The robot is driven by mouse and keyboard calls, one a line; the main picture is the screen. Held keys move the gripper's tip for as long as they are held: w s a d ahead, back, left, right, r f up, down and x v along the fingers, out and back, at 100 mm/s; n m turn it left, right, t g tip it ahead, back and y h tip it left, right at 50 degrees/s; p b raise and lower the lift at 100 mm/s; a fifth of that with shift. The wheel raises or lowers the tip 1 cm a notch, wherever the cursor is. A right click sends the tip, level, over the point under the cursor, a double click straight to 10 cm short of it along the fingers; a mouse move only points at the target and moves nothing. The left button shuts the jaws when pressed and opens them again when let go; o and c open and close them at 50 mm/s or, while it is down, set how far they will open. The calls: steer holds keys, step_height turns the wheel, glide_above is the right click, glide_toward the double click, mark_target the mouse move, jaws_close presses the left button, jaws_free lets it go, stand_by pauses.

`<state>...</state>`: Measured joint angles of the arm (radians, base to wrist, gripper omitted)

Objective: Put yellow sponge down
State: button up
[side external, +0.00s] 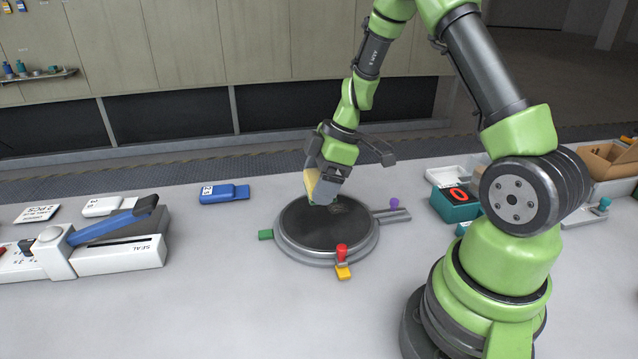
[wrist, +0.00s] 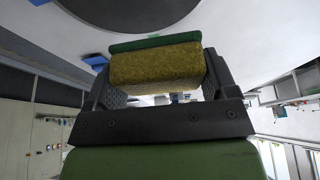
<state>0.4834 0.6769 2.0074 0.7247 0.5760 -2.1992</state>
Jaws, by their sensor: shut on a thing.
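My gripper (side external: 326,186) is shut on the yellow sponge (side external: 312,184) and holds it over the left-back part of the round dark plate (side external: 325,232). In the wrist view the sponge (wrist: 156,64) sits between both fingers of my gripper (wrist: 160,85), with a green layer along its far edge. The plate (wrist: 130,8) shows as a dark disc at the top of that view. In the side view the gripper covers part of the sponge. I cannot tell whether the sponge touches the plate.
A blue object (side external: 224,193) lies behind left. The front table is clear.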

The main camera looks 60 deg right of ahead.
stand_by(0.4)
steer(key=w+d+m+t+h, duration=0.1)
steer(key=d+m+h, duration=0.2)
steer(key=d+m, duration=0.65)
steer(key=m+g+h, duration=0.1)
steer(key=m+h, duration=0.2)
steer(key=m, duration=0.5)
glide_above(369, 182)
steer(key=f, duration=0.1)
steer(key=shift+m, duration=0.25)
steer(key=f, duration=0.6)
steer(key=s+f, duration=0.1)
steer(key=f, duration=0.2)
steer(key=shift+a+f, duration=0.3)
steer(key=shift+a, duration=0.05)
steer(key=o, duration=0.9)
steer(key=shift+f, duration=0.1)
